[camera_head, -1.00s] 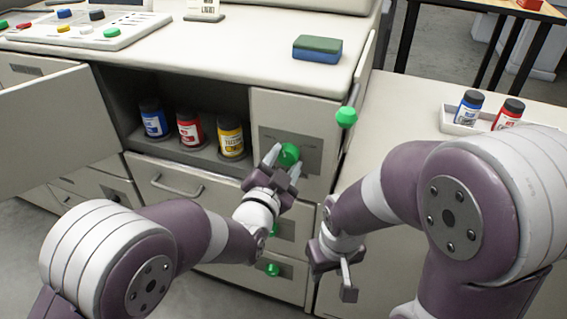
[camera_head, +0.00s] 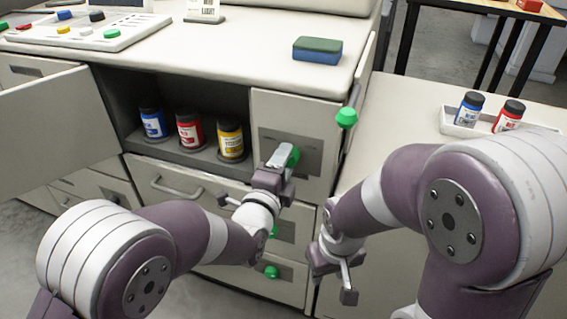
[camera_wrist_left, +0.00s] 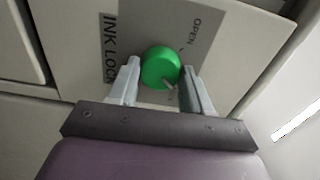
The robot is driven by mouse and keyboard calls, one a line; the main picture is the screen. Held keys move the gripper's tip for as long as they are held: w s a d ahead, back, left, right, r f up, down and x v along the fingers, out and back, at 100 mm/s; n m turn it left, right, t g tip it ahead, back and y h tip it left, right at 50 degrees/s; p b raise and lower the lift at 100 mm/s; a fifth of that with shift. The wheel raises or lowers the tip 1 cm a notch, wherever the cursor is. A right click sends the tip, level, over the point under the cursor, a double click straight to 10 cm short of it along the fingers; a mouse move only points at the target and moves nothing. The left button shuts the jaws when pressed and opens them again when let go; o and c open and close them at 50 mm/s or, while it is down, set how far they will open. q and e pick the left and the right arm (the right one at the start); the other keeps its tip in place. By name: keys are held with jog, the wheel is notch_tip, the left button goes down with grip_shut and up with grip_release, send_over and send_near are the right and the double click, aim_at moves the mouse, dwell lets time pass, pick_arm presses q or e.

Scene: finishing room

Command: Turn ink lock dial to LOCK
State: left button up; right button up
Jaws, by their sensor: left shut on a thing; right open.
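The green ink lock dial (camera_head: 294,157) sits on a grey plate (camera_head: 308,143) on the cabinet front, right of the open bay. In the left wrist view the dial (camera_wrist_left: 160,67) shows a pale pointer mark at its lower right; the plate reads INK LOCK and OPEN, and no LOCK position label is readable. My left gripper (camera_head: 283,156) is shut on the dial, one finger on each side, and it also shows in the left wrist view (camera_wrist_left: 160,80). My right gripper (camera_head: 347,283) is open and empty, low in front of the right-hand counter.
Blue, red and yellow ink bottles (camera_head: 189,130) stand in the open bay. An open door (camera_head: 50,125) juts out at left. Another green knob (camera_head: 346,117) is right of the dial, and a green knob (camera_head: 271,272) is below. A tray (camera_head: 455,130) holds two bottles.

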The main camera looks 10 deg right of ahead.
pick_arm(q)
jog(key=shift+f+m, duration=0.1)
jog(key=shift+m, duration=0.9)
jog(key=o, duration=1)
jog(key=shift+o, duration=0.2)
jog(key=p+v, duration=0.1)
jog(key=v, duration=1.1)
jog(key=shift+s+a, duration=0.2)
jog(key=shift+s, duration=0.1)
